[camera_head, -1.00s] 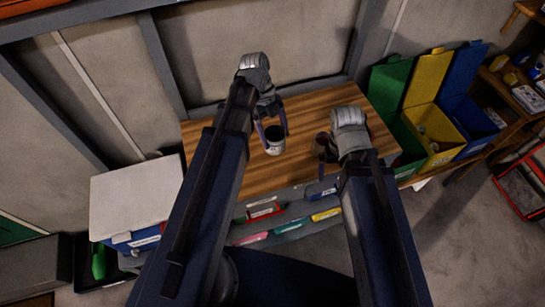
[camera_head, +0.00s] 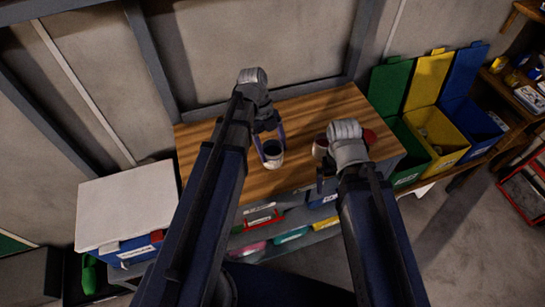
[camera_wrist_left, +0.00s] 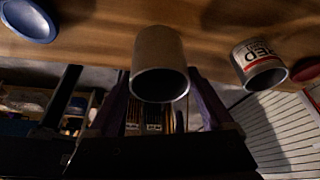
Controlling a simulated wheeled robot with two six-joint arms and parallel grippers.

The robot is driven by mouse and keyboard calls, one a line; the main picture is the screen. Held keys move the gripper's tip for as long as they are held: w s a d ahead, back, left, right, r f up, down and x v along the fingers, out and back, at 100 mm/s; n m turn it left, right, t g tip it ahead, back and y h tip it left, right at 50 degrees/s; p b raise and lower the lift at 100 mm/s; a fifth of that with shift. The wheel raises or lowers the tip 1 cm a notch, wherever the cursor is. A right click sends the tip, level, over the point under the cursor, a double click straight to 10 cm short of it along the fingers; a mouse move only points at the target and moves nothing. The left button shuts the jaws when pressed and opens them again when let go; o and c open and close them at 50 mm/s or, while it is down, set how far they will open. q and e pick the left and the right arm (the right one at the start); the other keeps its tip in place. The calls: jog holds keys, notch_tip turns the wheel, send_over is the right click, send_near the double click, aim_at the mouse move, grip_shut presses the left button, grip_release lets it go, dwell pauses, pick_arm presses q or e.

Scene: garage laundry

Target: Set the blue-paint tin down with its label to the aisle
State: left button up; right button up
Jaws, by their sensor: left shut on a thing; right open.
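My left gripper (camera_head: 270,143) is shut on a pale tin with a dark inside (camera_head: 272,155), over the wooden bench top (camera_head: 290,118). In the left wrist view the tin (camera_wrist_left: 160,50) is between the fingers, its open mouth toward the camera. The wall facing that camera is plain grey, with no label visible. I cannot tell whether its base touches the wood. A second tin (camera_head: 320,147) stands to the right; in the left wrist view it (camera_wrist_left: 256,64) carries a "RED" label. My right gripper (camera_head: 327,178) is open beside this tin, partly hidden by its own wrist.
A blue round lid or dish (camera_wrist_left: 28,20) lies left of the held tin in the left wrist view. A red round thing (camera_head: 370,137) is by my right wrist. Green, yellow (camera_head: 437,134) and blue bins stand right of the bench; a white-lidded box (camera_head: 125,205) stands left.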

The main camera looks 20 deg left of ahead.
aim_at(273, 154)
pick_arm(q)
notch_tip(273, 154, down, 4)
jog(key=b, duration=0.3)
jog(key=shift+r, duration=0.2)
jog(key=shift+f, duration=0.1)
jog(key=o, duration=1.5)
jog(key=shift+c, duration=0.2)
